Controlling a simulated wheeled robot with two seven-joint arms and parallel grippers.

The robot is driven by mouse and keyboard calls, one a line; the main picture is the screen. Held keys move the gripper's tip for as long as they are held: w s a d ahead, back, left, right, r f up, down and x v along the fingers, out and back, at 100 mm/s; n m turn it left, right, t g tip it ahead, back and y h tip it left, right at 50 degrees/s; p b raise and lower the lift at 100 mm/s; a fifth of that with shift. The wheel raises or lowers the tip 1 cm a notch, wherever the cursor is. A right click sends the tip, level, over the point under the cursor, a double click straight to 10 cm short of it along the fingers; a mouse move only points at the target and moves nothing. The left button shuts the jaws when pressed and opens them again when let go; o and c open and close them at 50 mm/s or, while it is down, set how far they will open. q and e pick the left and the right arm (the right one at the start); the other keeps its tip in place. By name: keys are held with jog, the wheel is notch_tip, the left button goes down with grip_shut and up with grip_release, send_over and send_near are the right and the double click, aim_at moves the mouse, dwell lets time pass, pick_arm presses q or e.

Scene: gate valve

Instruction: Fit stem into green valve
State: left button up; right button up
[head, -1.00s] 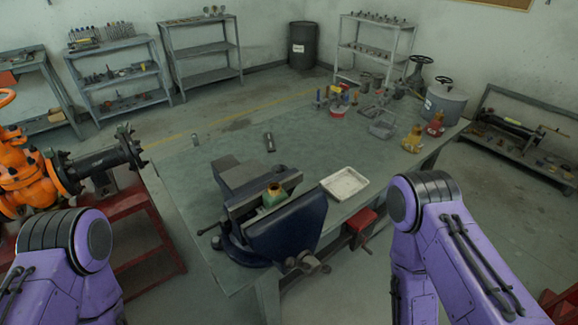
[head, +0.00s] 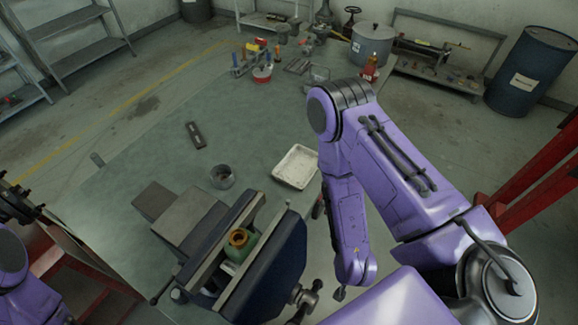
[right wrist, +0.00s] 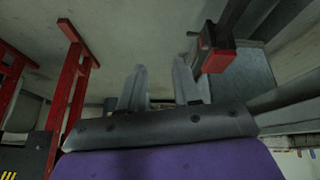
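The green valve (head: 241,245), with a brass-coloured ring on top, sits upright between the jaws of the blue bench vise (head: 265,270) at the table's near edge. I cannot make out the stem for certain; a dark elongated piece (head: 195,134) lies on the table beyond the vise, too small to identify. My right gripper (right wrist: 160,88) shows two fingers apart with nothing between them in the right wrist view. In the head view its tip (head: 340,293) hangs right of the vise, off the table's edge.
Bottles and parts crowd the table's far end. A red stand (head: 530,185) is at right. The table's middle left (head: 140,165) is mostly clear.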

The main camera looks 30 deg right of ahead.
jog(key=w+d+r+m+g+h+p, duration=0.1)
jog(key=w+r+m+g+h+p, duration=0.1)
jog(key=w+r+m, duration=0.6)
pick_arm(q)
notch_tip(320, 180, up, 6)
jog(key=p, duration=0.3)
pick_arm(e)
notch_tip(320, 180, up, 14)
jog(key=f+m+g+y, duration=0.1)
jog(key=m+y, duration=0.5)
jog(key=m, duration=1.2)
send_over(287, 201)
jog(key=shift+d+r, duration=0.25)
jog(key=shift+a+r+m+y, duration=0.1)
jog(key=shift+a+m+y, duration=0.15)
jog(key=shift+m+y, duration=0.05)
notch_tip(287, 201, down, 7)
jog(key=b, duration=0.6)
jog(key=shift+d, duration=0.1)
pick_arm(q)
notch_tip(287, 201, down, 6)
jog(key=shift+s, duration=0.3)
jog(key=shift+a+f, duration=0.1)
pick_arm(e)
grip_shut()
